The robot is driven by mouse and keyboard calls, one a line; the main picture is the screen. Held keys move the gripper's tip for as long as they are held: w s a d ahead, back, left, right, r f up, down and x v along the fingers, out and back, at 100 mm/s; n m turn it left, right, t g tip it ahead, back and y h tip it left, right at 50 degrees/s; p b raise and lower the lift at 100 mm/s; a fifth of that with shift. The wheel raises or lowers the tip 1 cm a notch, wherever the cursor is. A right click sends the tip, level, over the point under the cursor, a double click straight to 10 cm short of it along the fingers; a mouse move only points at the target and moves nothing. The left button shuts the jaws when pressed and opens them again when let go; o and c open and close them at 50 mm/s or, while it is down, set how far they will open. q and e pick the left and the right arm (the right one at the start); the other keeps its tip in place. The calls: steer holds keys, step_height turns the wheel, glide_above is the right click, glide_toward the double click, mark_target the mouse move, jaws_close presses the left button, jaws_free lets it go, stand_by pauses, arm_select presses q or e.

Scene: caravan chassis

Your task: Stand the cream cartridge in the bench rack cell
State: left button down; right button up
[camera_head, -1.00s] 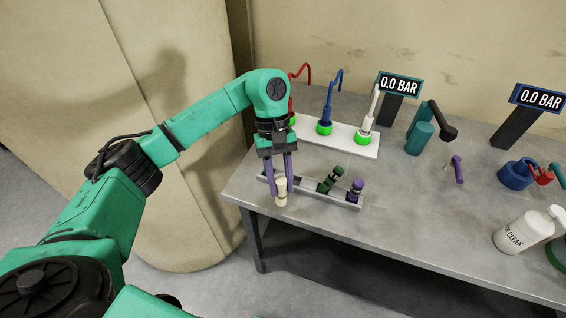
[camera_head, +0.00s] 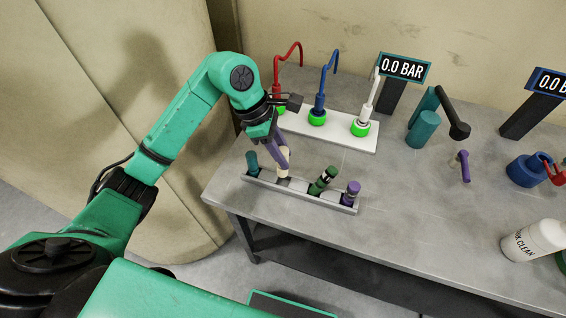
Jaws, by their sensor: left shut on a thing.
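The cream cartridge (camera_head: 284,172) is at the grey bench rack (camera_head: 311,198), between a teal cartridge (camera_head: 252,163) and a dark green one (camera_head: 323,181). My left gripper (camera_head: 279,163) reaches in from the upper left, tilted, with its purple fingers shut on the cream cartridge. The cartridge looks near upright, with its lower end at or just above a rack cell. I cannot tell whether it is inside the cell, as the fingers partly cover it. My right gripper is out of view.
A purple cartridge (camera_head: 350,194) stands at the rack's right end. Behind the rack is a white strip (camera_head: 341,137) with red, blue and white hoses on green bases. A teal canister (camera_head: 423,129) and a white bottle (camera_head: 533,240) stand to the right.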

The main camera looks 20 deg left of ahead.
arm_select(q)
step_height(320, 180, down, 4)
steer(key=shift+s+f+p, duration=0.1)
steer(key=shift+f+p, duration=0.15)
steer(key=shift+p, duration=0.15)
steer(key=shift+f, duration=0.45)
steer(key=c, duration=0.6)
jaws_free()
steer(key=shift+r, duration=0.1)
